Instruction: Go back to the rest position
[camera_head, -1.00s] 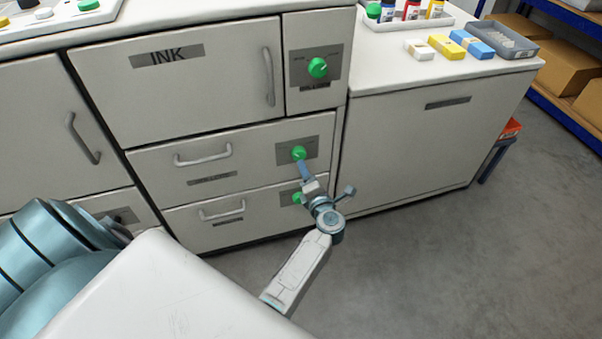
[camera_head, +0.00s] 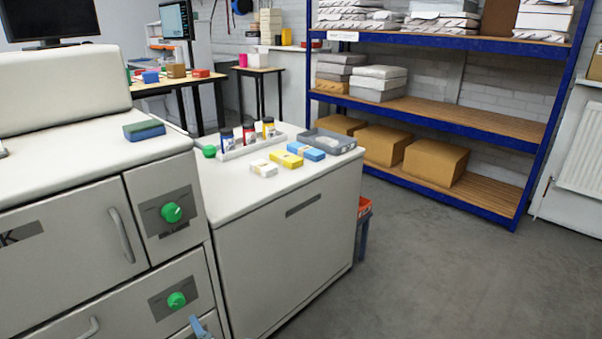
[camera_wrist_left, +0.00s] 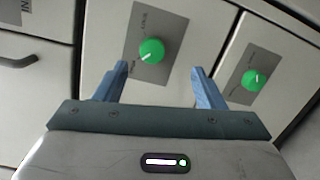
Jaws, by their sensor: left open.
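My left gripper (camera_head: 201,327) shows only as a blue fingertip at the bottom edge of the head view, just below a green knob (camera_head: 176,300) on a drawer front. In the left wrist view the same gripper (camera_wrist_left: 159,82) is open, with nothing between its two blue fingers. Beyond the fingers there, a green knob (camera_wrist_left: 151,51) on a grey plate stands clear of both fingertips. A second green knob (camera_wrist_left: 252,79) lies to the right. Another green knob (camera_head: 171,212) sits higher on the cabinet in the head view. My right gripper is in neither view.
A white cabinet (camera_head: 290,240) stands right of the drawers. On its top are a tray of small bottles (camera_head: 249,137), coloured boxes (camera_head: 286,160) and a grey tray (camera_head: 328,142). A blue-framed shelf (camera_head: 490,125) stands behind. The grey floor (camera_head: 430,270) at right is clear.

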